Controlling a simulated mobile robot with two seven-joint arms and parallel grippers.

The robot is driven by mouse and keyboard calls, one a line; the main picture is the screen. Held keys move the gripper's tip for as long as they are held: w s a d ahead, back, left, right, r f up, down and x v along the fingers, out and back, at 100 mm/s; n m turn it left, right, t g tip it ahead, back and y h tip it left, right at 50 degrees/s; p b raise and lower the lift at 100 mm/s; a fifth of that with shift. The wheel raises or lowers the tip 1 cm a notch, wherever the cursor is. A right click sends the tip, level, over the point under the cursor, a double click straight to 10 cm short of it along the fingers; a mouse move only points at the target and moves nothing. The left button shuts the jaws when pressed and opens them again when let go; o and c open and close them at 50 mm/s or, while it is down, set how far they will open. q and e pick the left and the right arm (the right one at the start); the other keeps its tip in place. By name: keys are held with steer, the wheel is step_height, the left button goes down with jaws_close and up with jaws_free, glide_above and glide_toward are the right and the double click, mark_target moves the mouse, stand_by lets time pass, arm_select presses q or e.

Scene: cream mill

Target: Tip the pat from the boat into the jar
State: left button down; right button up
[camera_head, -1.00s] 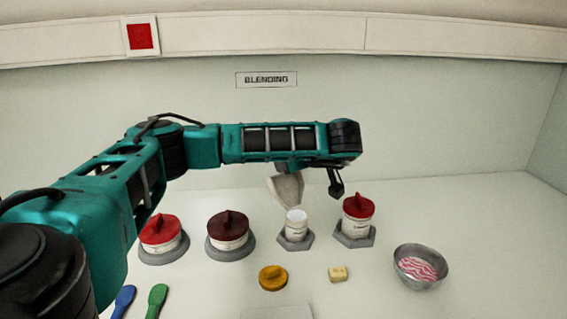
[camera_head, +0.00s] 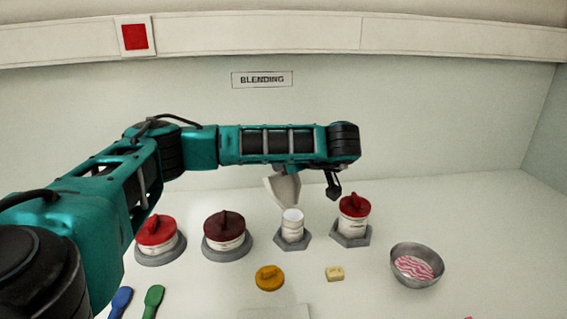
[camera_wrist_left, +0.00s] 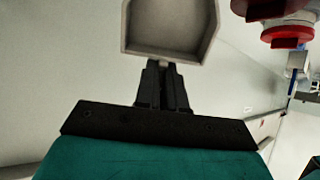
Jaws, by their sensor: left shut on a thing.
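My left gripper (camera_wrist_left: 163,88) is shut on the pale grey boat (camera_wrist_left: 168,30). In the head view the boat (camera_head: 284,191) is steeply tilted above and slightly left of the open white jar (camera_head: 292,225), apart from it. The jar stands upright in a grey hexagonal holder. The part of the boat's inside seen in the wrist view looks bare. A small pale yellow block (camera_head: 334,273), possibly the pat, lies on the table right of the yellow lid; I cannot tell if it is. The jar's contents are unclear. My right gripper is out of view.
Red-lidded jar (camera_head: 352,218) stands right of the open jar; two more lidded jars (camera_head: 157,235) (camera_head: 227,232) stand left. A yellow lid (camera_head: 269,278) lies in front. A metal bowl (camera_head: 416,266) with pink-striped contents is at right. Blue (camera_head: 121,301) and green (camera_head: 153,299) spatulas lie front left.

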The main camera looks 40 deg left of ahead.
arm_select(q)
steer(key=shift+r, duration=0.1)
steer(key=shift+r, duration=1.45)
steer(key=r+h, duration=0.1)
steer(key=h, duration=0.1)
steer(key=a+h, duration=0.1)
steer(key=r+h, duration=0.1)
steer(key=h, duration=0.1)
steer(key=shift+w+a+r+g+h, duration=0.1)
steer(key=shift+a+r+g+h, duration=0.2)
steer(key=shift+a+g, duration=0.1)
steer(key=r+h, duration=0.1)
steer(key=h, duration=0.2)
steer(key=a+r+g+h, duration=0.1)
steer(key=h, duration=0.1)
steer(key=shift+w+a+r+h, duration=0.1)
steer(key=shift+r+h, duration=0.1)
steer(key=shift+h, duration=0.2)
